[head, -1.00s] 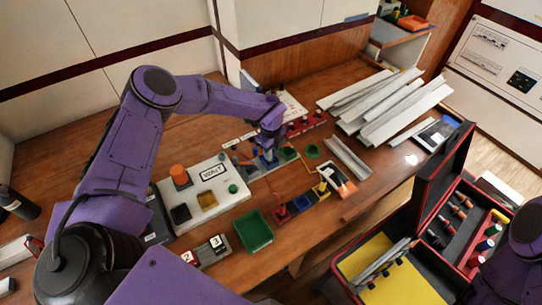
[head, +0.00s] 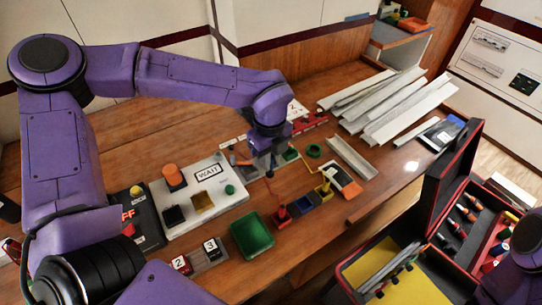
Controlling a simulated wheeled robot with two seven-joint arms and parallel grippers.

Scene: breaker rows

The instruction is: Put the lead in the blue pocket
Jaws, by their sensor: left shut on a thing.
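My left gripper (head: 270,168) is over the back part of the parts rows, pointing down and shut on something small. The held piece is mostly hidden by the fingers; it looks like the end of the thin orange lead (head: 271,190). The lead runs from there toward the red pocket (head: 283,215) in the front row. The blue pocket (head: 303,204) lies between the red pocket and the yellow pocket (head: 323,191), to the front right of my gripper and apart from it. My right gripper is out of the picture.
A green tray (head: 252,250) and a white WAIT panel (head: 182,218) with an orange knob stand left of the pockets. Grey trunking strips (head: 385,105) lie at the back right. An open red-edged case (head: 450,185) stands at the right.

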